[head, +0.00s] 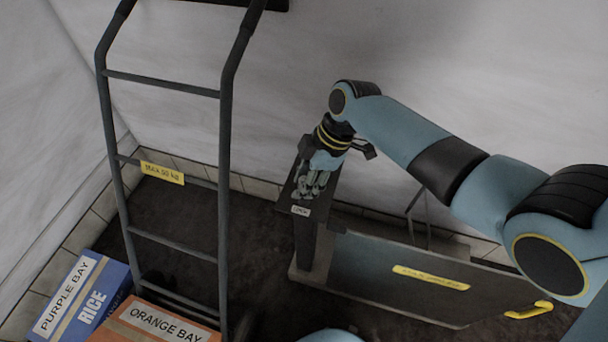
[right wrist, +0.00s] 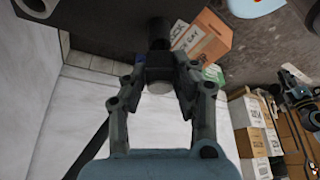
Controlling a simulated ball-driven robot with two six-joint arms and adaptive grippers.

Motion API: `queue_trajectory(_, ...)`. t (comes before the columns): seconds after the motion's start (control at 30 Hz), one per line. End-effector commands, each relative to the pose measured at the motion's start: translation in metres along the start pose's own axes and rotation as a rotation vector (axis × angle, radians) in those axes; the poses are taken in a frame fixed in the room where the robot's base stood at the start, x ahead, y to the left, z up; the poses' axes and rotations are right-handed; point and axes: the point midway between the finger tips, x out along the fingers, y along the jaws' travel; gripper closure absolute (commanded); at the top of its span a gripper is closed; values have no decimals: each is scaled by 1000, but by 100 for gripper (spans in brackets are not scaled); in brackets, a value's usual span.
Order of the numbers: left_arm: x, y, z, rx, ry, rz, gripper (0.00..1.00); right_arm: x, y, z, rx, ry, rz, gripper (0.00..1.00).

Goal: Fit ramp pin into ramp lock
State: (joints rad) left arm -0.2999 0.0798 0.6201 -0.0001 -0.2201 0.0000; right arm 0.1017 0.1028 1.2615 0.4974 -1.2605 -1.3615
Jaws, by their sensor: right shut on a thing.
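My right gripper (head: 316,188) is over the narrow dark top of a post (head: 304,245), which carries a small white label. In the right wrist view, the gripper (right wrist: 158,78) is shut on a dark pin (right wrist: 159,32) with a blocky collar and a pale round end. The pin's shaft points away from the palm; whether its tip touches anything is unclear. A dark plate (right wrist: 85,22) with a round opening lies at upper left there; I cannot tell if it is the ramp lock. In the head view the fingers hide the pin. My left gripper is out of view.
A low dark panel (head: 385,285) with a yellow label and yellow handle (head: 530,310) extends right from the post. A pale wall is behind.

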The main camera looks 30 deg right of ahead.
Motion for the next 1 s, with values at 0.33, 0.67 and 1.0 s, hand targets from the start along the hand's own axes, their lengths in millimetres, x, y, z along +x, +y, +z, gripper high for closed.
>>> queue_trajectory(0.33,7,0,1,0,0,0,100,8,0,3,0,1,1,100)
queue_trajectory(0.67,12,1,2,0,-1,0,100,14,0,6,0,1,1,100)
queue_trajectory(1.0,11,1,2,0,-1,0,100,13,0,5,0,0,1,47)
